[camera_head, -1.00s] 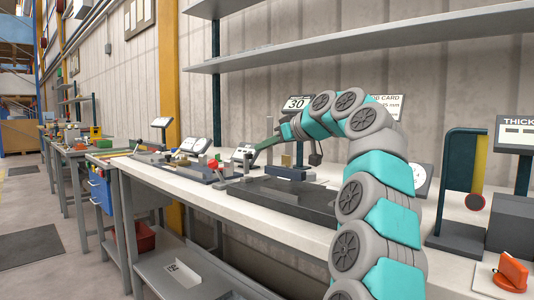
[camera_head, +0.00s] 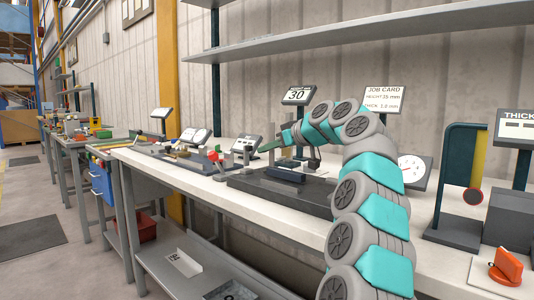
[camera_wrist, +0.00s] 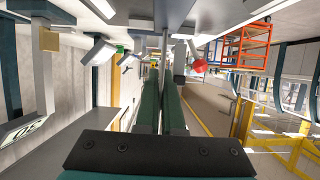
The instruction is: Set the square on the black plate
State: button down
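The black plate (camera_head: 292,195) lies flat on the bench in the middle of the head view, a wide dark slab partly hidden by my arm. A dark blue-black block (camera_head: 287,175) stands on its far part; I cannot tell whether it belongs to the square. My gripper (camera_head: 265,149) is above the plate's far left part, pointing left.
A red-ended fixture (camera_head: 213,158) and display stands (camera_head: 244,146) are on the bench left of the plate. A dial gauge (camera_head: 412,168) and a dark green stand (camera_head: 457,185) are at right. A shelf (camera_head: 370,42) runs above. Bare bench lies along the front edge.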

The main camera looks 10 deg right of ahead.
jog(key=shift+f, duration=0.15)
jog(key=c, duration=1.5)
grip_release()
jog(key=o, duration=0.5)
jog(key=shift+c, duration=0.2)
jog(key=shift+s, duration=0.1)
jog(key=b+v, duration=0.1)
jog(key=v, duration=0.6)
jog(key=shift+s+d, duration=0.1)
jog(key=shift+s, duration=0.05)
